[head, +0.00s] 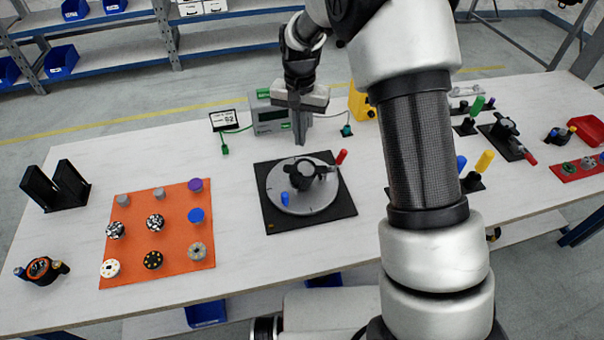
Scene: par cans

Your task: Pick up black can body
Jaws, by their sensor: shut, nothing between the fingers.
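My gripper (300,138) points down above the back middle of the table, shut and empty. Several black parts could be the black can body, and I cannot tell which is meant. One dark rounded part (303,176) sits on the grey disc (290,205) of a black square base, below and in front of my gripper, apart from it. A dark round can-like part (40,269) with an orange ring and blue and yellow pieces stands at the table's front left. Another dark part (503,128) sits on a black plate at the right.
An orange mat (180,245) holds several small round parts. A black upright holder (56,188) stands at the left. A green-grey device (268,118) and a small display (226,122) stand behind. My arm hides part of the table's right half.

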